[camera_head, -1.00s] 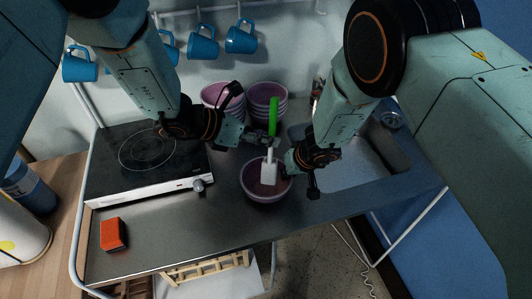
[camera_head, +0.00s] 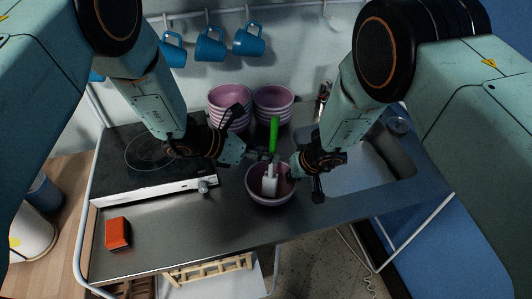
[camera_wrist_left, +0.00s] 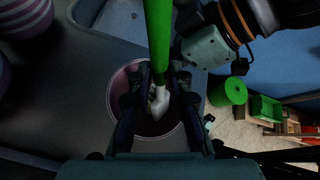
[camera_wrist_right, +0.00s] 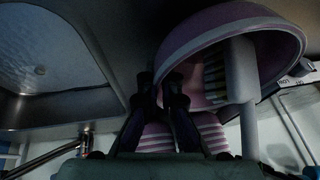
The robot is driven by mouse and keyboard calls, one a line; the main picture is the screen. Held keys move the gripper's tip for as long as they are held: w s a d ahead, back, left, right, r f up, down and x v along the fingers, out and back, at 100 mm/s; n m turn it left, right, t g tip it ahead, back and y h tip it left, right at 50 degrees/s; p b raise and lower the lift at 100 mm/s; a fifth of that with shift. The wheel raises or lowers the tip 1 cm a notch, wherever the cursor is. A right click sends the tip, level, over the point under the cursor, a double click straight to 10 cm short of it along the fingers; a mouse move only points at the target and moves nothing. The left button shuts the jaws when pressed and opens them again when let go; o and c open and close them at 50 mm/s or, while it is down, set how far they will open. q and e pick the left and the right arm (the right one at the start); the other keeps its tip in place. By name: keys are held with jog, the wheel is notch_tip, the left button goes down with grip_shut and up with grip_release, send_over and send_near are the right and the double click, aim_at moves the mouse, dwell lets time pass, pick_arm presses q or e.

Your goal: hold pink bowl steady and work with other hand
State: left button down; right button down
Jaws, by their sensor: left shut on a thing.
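The pink bowl (camera_head: 262,200) stands on the metal counter near its front edge. A brush with a green handle (camera_head: 274,135) and a white head (camera_head: 269,182) is upright over it, its head inside the bowl. My left gripper (camera_head: 266,157) is shut on the brush; its handle also shows in the left wrist view (camera_wrist_left: 158,35). My right gripper (camera_head: 298,168) is at the bowl's right rim. In the right wrist view its narrow fingers (camera_wrist_right: 160,85) are close together at the rim of the bowl (camera_wrist_right: 205,40); whether they grip it is unclear.
Two stacks of pink bowls (camera_head: 229,108) (camera_head: 273,103) stand behind. A hob (camera_head: 150,160) is at the left, an orange-red sponge (camera_head: 117,233) at the front left, and a sink (camera_head: 365,165) at the right. Blue mugs (camera_head: 210,45) hang at the back.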

pick_arm(q)
jog(key=shift+f, duration=0.65)
dwell(0.3)
jog(key=shift+d, duration=0.15)
